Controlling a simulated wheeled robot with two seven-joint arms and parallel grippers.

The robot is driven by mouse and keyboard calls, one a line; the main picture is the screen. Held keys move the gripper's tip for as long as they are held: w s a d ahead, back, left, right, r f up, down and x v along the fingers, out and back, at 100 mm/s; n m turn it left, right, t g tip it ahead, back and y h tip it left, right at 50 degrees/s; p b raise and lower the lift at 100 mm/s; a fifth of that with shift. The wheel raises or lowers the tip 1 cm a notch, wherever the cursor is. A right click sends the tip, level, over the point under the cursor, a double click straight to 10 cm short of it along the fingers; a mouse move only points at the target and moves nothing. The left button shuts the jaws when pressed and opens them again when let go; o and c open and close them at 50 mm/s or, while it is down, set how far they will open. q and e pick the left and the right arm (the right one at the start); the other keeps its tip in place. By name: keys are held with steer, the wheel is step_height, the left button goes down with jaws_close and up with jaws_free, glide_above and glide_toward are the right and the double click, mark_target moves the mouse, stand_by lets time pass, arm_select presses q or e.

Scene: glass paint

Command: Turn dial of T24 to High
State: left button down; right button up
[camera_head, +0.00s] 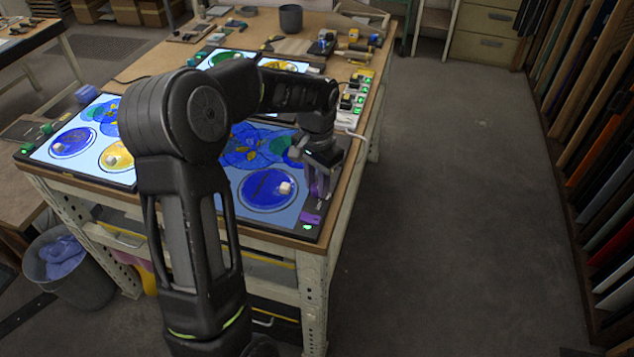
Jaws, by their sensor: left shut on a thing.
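A lit panel (300,212) with blue and teal round glass pieces lies at the front right corner of the table. A small purple dial (310,218) sits at the panel's front right corner, beside a green light (307,227). My left gripper (319,206) points down at this corner and is shut on the purple dial. Purple also shows between its fingers, higher up. My arm hides much of the panel's left part. No T24 label or dial marking is readable. My right gripper is not in view.
Another lit panel (120,172) lies to the left, with a green dial (46,129) at its edge. A switch strip (352,100) with a cable runs along the table's right edge. A bin (88,290) stands at the lower left. The floor at right is clear, bounded by a rack.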

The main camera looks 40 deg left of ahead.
arm_select(q)
steer(key=shift+n, duration=0.4)
steer(key=n+b, duration=0.1)
steer(key=n, duration=0.2)
steer(key=n+b, duration=0.1)
steer(key=n, duration=0.4)
steer(key=shift+n, duration=0.4)
steer(key=n, duration=0.4)
steer(key=shift+n, duration=0.3)
steer(key=n, duration=0.5)
steer(key=shift+a, duration=0.1)
steer(key=c, duration=1.1)
jaws_free()
steer(key=shift+c, duration=0.2)
